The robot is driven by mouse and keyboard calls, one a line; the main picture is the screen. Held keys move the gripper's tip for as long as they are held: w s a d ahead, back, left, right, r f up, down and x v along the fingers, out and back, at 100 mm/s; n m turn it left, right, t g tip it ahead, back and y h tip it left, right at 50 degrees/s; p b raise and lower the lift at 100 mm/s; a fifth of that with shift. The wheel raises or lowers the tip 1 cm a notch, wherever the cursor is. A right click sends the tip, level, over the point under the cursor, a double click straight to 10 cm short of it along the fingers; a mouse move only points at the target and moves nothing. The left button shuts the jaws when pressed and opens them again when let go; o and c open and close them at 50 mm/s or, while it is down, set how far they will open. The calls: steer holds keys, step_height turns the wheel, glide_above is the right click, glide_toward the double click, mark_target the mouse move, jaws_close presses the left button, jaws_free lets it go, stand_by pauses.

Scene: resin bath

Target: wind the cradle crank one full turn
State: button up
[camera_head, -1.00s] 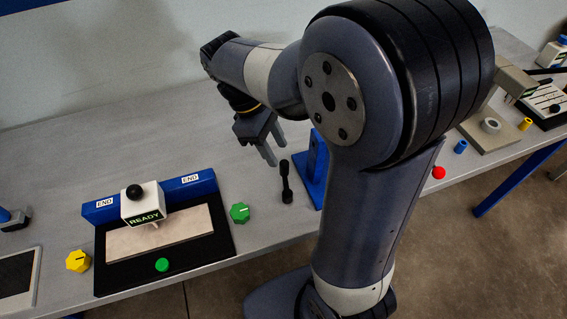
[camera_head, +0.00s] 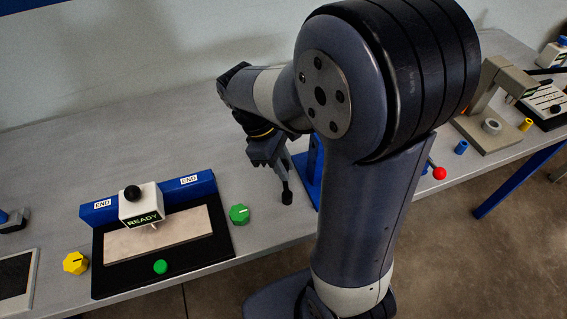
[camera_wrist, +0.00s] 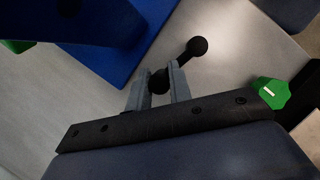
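The crank (camera_head: 286,192) is a black bar with rounded ends, beside a blue stand (camera_head: 314,165) that my arm partly hides. In the wrist view the crank (camera_wrist: 197,47) runs from a far black ball end to a near knob lying in line with the gap between my fingers. My gripper (camera_head: 283,170) is over the crank's upper end in the head view. In the wrist view my gripper (camera_wrist: 159,82) has its two grey fingers apart, one on each side of the near knob. I cannot tell whether they touch it.
A green knob (camera_head: 239,214) is left of the crank. Further left is the black-based READY station (camera_head: 225,243) with a yellow knob (camera_head: 75,263). A red ball (camera_head: 439,173) and a grey press (camera_head: 480,112) are on the right. The bench behind is clear.

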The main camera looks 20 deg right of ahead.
jaws_close()
steer(key=shift+s+d+r+m+y+p, duration=0.1)
steer(key=shift+d+r+m+y+p, duration=0.15)
steer(key=shift+d+m+p, duration=0.4)
steer(key=shift+s+d+f+m+g+y+p, duration=0.15)
steer(key=shift+m+g+y+p, duration=0.15)
steer(key=shift+m, duration=0.35)
steer(key=shift+s+d+m+g+y+p, duration=0.1)
steer(key=shift+m+g+p, duration=0.1)
steer(key=shift+m+p, duration=0.3)
steer(key=shift+s+d+f+m, duration=0.1)
steer(key=shift+d+f+m, duration=0.05)
steer(key=shift+m, duration=0.45)
steer(key=o, duration=0.5)
jaws_free()
